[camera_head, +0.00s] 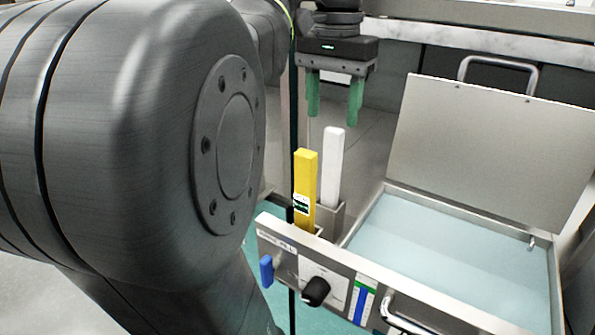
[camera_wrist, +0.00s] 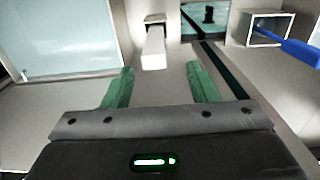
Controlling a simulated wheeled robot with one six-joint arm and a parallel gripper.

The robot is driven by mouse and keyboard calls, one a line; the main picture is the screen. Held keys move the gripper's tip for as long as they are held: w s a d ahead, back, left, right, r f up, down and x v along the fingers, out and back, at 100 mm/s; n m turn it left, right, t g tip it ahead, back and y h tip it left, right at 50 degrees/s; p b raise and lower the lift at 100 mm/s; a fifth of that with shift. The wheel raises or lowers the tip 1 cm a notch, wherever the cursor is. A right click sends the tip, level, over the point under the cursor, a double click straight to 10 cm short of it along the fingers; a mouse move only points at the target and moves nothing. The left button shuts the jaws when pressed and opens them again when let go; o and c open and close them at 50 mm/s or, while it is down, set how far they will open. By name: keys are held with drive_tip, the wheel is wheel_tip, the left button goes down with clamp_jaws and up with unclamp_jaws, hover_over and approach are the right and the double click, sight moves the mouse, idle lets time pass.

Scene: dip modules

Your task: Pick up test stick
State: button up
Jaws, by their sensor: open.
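A yellow stick (camera_head: 305,180) with a small dark-and-white label stands upright in a metal holder (camera_head: 330,222) beside the fryer-like basin. A white stick (camera_head: 333,165) stands upright just behind it in the same holder area. Which of the two is the test stick is not marked. My gripper (camera_head: 333,115) hangs fingers down above the white stick, its green fingers apart and empty. In the wrist view, the white stick (camera_wrist: 154,48) lies ahead of and between the open fingertips (camera_wrist: 160,68). The yellow stick cannot be made out there.
A steel basin (camera_head: 545,270) of pale liquid with a raised lid (camera_head: 490,140) stands to the right. Its front panel has a black knob (camera_head: 316,291). In the wrist view, a blue handle (camera_wrist: 290,42) sticks out of a metal box (camera_wrist: 248,28) at right.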

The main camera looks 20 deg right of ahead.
sight(330, 129)
wheel_tip(330, 129, down, 4)
drive_tip(key=shift+s+a, duration=0.1)
drive_tip(key=shift+s, duration=0.05)
drive_tip(key=shift+s+d+f, duration=0.15)
drive_tip(key=shift+f, duration=1.2)
drive_tip(key=shift+s+d+f, duration=0.1)
drive_tip(key=shift+f, duration=1.25)
drive_tip(key=c, duration=1)
